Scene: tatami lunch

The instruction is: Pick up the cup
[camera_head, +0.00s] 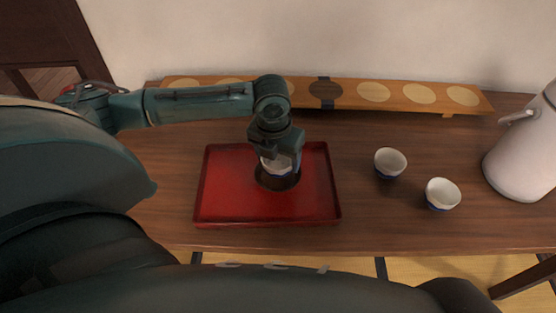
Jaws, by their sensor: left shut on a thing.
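A small white cup (276,168) is over the red tray (225,207), partly hidden by my left gripper. My left gripper (279,157) comes down from above and is shut on this cup. A dark round spot or coaster (263,183) shows just below the cup on the tray. I cannot tell whether the cup touches it. Two more white cups with blue lower parts, one (390,162) and another (442,194), stand on the table to the right of the tray. My right gripper is not in view.
The wooden table (350,232) is clear in front of the two cups. A long wooden board with round pale inlays (420,95) lies along the back by the wall. A large white pot (523,155) stands at the right edge.

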